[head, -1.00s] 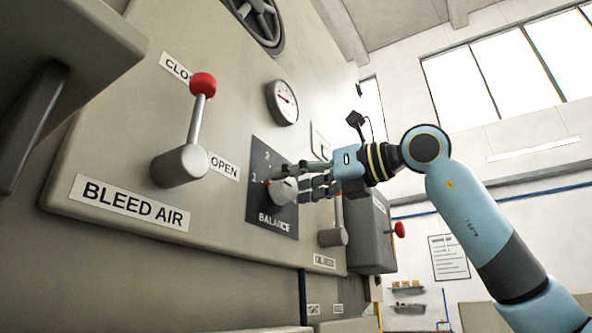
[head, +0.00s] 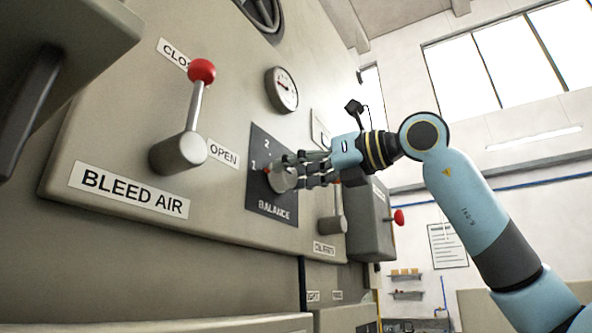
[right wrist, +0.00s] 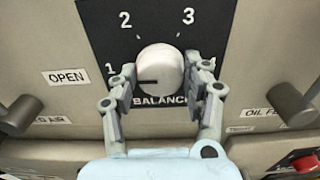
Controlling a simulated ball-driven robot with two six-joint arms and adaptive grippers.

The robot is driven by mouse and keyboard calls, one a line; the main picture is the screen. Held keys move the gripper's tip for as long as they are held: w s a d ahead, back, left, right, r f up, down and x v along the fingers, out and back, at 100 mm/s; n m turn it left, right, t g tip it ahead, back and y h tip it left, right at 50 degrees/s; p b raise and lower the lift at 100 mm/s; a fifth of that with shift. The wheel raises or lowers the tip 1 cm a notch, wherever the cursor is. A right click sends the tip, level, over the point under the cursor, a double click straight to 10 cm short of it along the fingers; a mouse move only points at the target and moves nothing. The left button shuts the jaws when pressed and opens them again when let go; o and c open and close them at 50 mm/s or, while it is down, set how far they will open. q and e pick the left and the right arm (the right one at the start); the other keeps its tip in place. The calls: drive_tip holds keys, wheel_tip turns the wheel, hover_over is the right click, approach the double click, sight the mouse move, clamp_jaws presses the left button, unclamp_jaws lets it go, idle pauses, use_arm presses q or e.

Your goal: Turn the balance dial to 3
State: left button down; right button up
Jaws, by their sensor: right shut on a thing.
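The balance dial (right wrist: 160,72) is a round white knob on a dark plate (right wrist: 105,35) marked 1, 2 and 3, with BALANCE below. In the right wrist view its dark pointer line points left, near 1 and a little below it. In the head view the dial (head: 281,180) is partly hidden by my right gripper (head: 290,171). In the right wrist view my right gripper (right wrist: 164,82) has one finger on each side of the knob and is shut on it. My left gripper is not in view.
Left of the dial is the BLEED AIR lever (head: 196,115) with a red knob. A gauge (head: 281,89) sits above the dial. Another lever (head: 334,218) stands close below my right gripper, and a box with a red knob (head: 399,216) is at the right.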

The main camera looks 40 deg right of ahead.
drive_tip(key=m+b, duration=0.2)
drive_tip(key=m, duration=0.3)
drive_tip(key=shift+d+m, duration=0.1)
drive_tip(key=shift+m, duration=0.2)
drive_tip(key=m+b, duration=0.1)
drive_tip(key=m, duration=0.5)
drive_tip(key=shift+w+d+f+b, duration=0.1)
drive_tip(key=shift+f+b, duration=0.05)
drive_tip(key=shift+b, duration=0.2)
drive_tip(key=m+b, duration=0.1)
drive_tip(key=m, duration=0.5)
drive_tip(key=shift+f, duration=0.1)
drive_tip(key=m+b, duration=0.1)
drive_tip(key=m, duration=0.4)
drive_tip(key=shift+f+m+b, duration=0.15)
drive_tip(key=shift+m+b, duration=0.15)
drive_tip(key=shift+m, duration=0.3)
drive_tip(key=o, duration=1.1)
drive_tip(key=shift+o, duration=0.2)
